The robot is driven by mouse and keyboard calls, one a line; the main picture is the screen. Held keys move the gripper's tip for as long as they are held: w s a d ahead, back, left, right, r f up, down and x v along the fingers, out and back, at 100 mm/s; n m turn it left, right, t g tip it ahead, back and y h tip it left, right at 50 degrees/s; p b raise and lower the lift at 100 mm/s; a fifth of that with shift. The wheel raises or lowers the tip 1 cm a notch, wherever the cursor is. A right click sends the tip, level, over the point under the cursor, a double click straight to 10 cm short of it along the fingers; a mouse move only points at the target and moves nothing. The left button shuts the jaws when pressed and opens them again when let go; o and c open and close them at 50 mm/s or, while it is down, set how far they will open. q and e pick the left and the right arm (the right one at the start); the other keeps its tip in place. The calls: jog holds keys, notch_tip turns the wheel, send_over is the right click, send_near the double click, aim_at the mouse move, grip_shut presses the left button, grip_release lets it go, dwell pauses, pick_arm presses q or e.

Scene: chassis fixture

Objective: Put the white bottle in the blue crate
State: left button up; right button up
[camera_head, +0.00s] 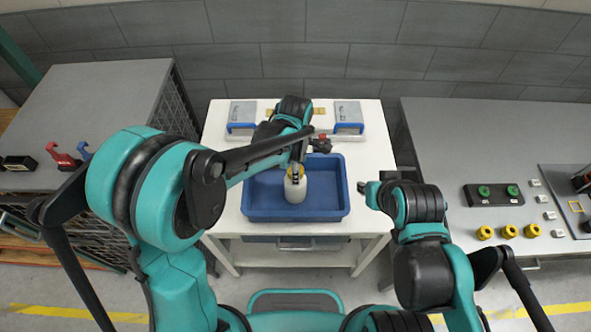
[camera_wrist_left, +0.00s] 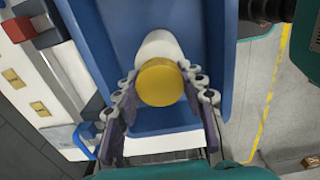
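The white bottle (camera_head: 295,189) is upright inside the outline of the blue crate (camera_head: 262,213) in the head view. In the left wrist view its yellow cap (camera_wrist_left: 161,82) faces the camera, with the white body (camera_wrist_left: 160,46) beyond it and the crate (camera_wrist_left: 100,35) around it. My left gripper (camera_head: 296,172) is above the crate, its fingertips against both sides of the bottle just past the cap. I cannot tell whether the bottle's base touches the crate floor. My right gripper (camera_head: 367,191) is right of the crate, apart from it; its finger opening is unclear.
The crate stands on a white table (camera_head: 373,153). Behind it are two blue-and-grey boxes (camera_head: 348,115) and a red part (camera_head: 320,143). A grey bench (camera_head: 455,140) at the right holds a button box (camera_head: 493,194). A grey cabinet (camera_head: 95,95) stands left.

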pick_arm(q)
jog(key=o, duration=0.4)
jog(key=shift+c, duration=0.2)
jog(key=shift+r, duration=0.15)
jog(key=shift+r+p, duration=0.3)
jog(key=shift+r, duration=0.1)
notch_tip(320, 180, up, 11)
jog(key=p, duration=0.2)
jog(key=s+a+r+m+t, duration=0.1)
jog(key=s+a+m+t, duration=0.2)
jog(key=s+a+m, duration=0.3)
jog(key=s+a+r+m+t, duration=0.2)
jog(key=s+a+m+t, duration=0.2)
jog(key=a+m, duration=0.7)
jog(key=shift+s+a+m, duration=0.4)
jog(key=shift+s+m, duration=0.1)
jog(key=shift+s, duration=0.65)
jog(key=shift+f, duration=0.2)
